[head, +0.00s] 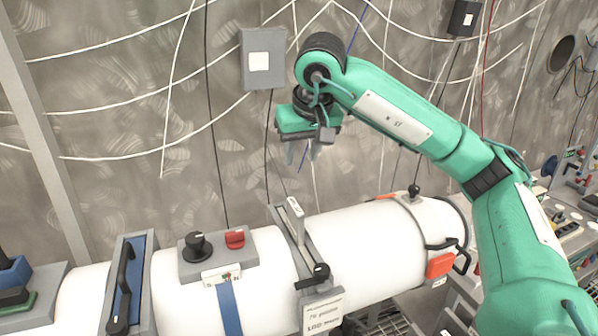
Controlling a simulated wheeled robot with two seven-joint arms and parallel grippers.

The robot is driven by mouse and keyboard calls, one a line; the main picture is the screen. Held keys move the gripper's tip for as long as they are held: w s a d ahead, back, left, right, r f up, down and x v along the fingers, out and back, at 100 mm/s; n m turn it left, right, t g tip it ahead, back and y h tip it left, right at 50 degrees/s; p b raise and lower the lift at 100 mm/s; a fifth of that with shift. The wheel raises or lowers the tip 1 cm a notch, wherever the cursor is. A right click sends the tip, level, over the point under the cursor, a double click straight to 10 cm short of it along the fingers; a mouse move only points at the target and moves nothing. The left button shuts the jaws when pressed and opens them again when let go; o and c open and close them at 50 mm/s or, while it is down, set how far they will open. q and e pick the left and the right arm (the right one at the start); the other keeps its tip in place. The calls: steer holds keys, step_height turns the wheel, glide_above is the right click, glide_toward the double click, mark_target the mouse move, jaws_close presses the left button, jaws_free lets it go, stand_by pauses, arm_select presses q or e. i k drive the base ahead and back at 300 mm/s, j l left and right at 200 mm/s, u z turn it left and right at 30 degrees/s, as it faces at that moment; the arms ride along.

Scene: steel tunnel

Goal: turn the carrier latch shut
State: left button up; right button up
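The carrier is a long white cylinder (375,244) lying across the lower part of the head view. A grey band crosses it, with a pale-ended lever (296,219) standing up from the band and a black knob (320,272) lower down. This lever looks like the carrier latch, and I cannot tell its exact angle to the band. My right gripper (303,154) hangs above and behind the lever, apart from it, fingers pointing down. Its fingers look spread with nothing between them. My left gripper is not in view.
A grey box with a black knob (195,246) and a red switch (235,239) sits on the cylinder left of the lever. A black handle (122,291) is further left. Cables hang on the steel wall behind. Air around my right gripper is clear.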

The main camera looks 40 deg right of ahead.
mark_target(321, 273)
steer(key=k, duration=2)
